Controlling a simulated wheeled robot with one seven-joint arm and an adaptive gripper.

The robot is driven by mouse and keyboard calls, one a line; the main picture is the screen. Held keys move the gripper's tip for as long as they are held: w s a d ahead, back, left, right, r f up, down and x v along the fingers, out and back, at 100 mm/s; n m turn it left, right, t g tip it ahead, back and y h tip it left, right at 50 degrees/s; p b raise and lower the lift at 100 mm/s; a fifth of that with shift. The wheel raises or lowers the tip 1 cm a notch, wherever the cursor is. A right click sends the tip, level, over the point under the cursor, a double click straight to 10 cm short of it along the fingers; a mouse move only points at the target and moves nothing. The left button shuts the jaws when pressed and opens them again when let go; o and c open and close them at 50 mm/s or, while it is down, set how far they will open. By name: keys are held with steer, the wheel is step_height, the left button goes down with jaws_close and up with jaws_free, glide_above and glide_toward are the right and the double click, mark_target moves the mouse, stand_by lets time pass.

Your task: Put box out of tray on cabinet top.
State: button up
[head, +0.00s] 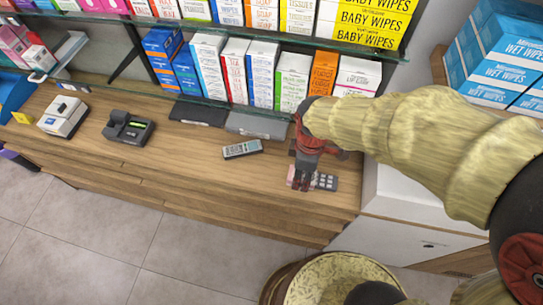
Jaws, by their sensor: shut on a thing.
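My gripper (303,178) points down over the front right of the wooden counter (215,185). It is shut on a small pale pink box (292,171), mostly hidden by the fingers. Whether the box touches the counter I cannot tell. A dark flat tray-like thing (197,114) and a grey one (257,125) lie at the back of the counter under the shelf; nothing shows on them. To the right of my gripper stands a white cabinet (420,200), its top partly hidden by my arm.
A dark keypad device (326,182) lies right beside my gripper. A grey remote-like device (242,149), a black card terminal (129,128) and a white machine (62,116) stand farther left. Above the counter's back, a glass shelf (225,108) holds several boxes.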

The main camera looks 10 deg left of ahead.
steer(key=w+a+f+b, duration=0.1)
steer(key=w+a+f, duration=0.35)
steer(key=a, duration=0.25)
steer(key=b, duration=0.1)
glide_above(269, 171)
steer(key=f, duration=0.4)
steer(key=shift+s+d+f, duration=0.15)
steer(key=shift+d+f, duration=0.1)
steer(key=shift+f, duration=0.1)
steer(key=shift+a+f, duration=0.1)
steer(key=shift+f, duration=0.05)
steer(key=shift+a+f+b, duration=0.1)
steer(key=shift+f+b, duration=0.35)
steer(key=shift+f, duration=1.2)
steer(key=shift+f, duration=0.1)
steer(key=shift+f, duration=0.1)
steer(key=o, duration=1.2)
steer(key=shift+c, duration=0.2)
